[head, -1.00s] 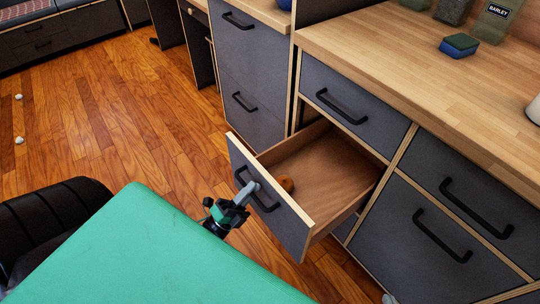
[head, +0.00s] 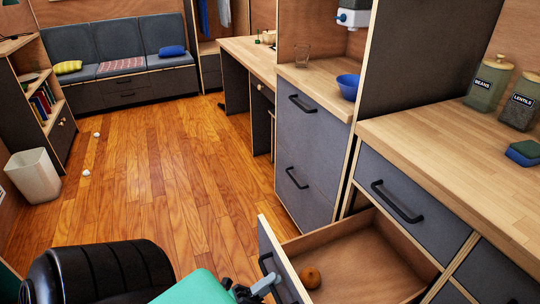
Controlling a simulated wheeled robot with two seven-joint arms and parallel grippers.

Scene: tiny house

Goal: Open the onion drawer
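The onion drawer (head: 365,265) is pulled well out from the grey cabinet on the right. A brown round onion (head: 310,277) lies inside, close to the front panel (head: 278,262). My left gripper (head: 268,284) is at the drawer's dark handle (head: 285,291) on the outer face, at the bottom of the view. Its fingers touch or overlap the handle; the picture edge and the angle hide whether they are closed around it. My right gripper is out of view.
Above the open drawer is a closed drawer (head: 410,203) under a wooden counter (head: 440,140) with jars and a sponge (head: 523,153). A grey cabinet (head: 312,150) stands beyond. The wooden floor (head: 170,185) left of the drawer is mostly clear.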

